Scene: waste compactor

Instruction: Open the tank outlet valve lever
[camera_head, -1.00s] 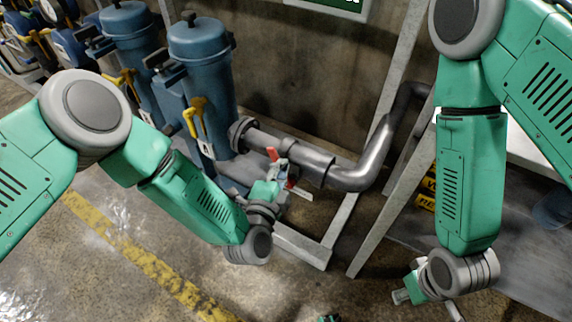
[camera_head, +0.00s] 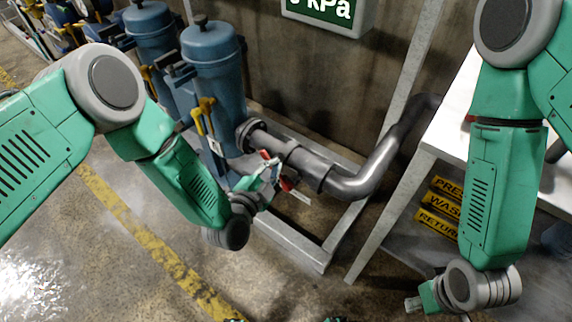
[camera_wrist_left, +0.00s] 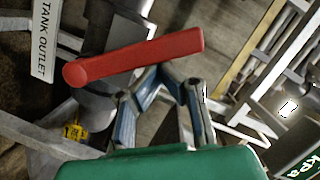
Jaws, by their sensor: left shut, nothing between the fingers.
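The red valve lever (camera_wrist_left: 135,57) crosses the left wrist view as a slightly sloping bar, beside a white "TANK OUTLET" tag (camera_wrist_left: 42,40). In the head view the red lever (camera_head: 287,184) shows only in part on the grey pipe, partly hidden by my left gripper (camera_head: 270,168). In the left wrist view my left gripper (camera_wrist_left: 160,72) has its fingertips together with nothing between them. The lever passes in front of the fingertips and covers part of them; I cannot tell whether they touch. My right gripper (camera_head: 411,304) hangs low at right, away from the valve; its fingers are too small to read.
Blue filter housings (camera_head: 214,75) with yellow handles stand behind the left arm. The grey pipe (camera_head: 345,185) bends upward right. A metal frame (camera_head: 310,255) and a white-topped table (camera_head: 455,125) stand near. A kPa sign (camera_head: 330,8) hangs above. The floor at front is clear.

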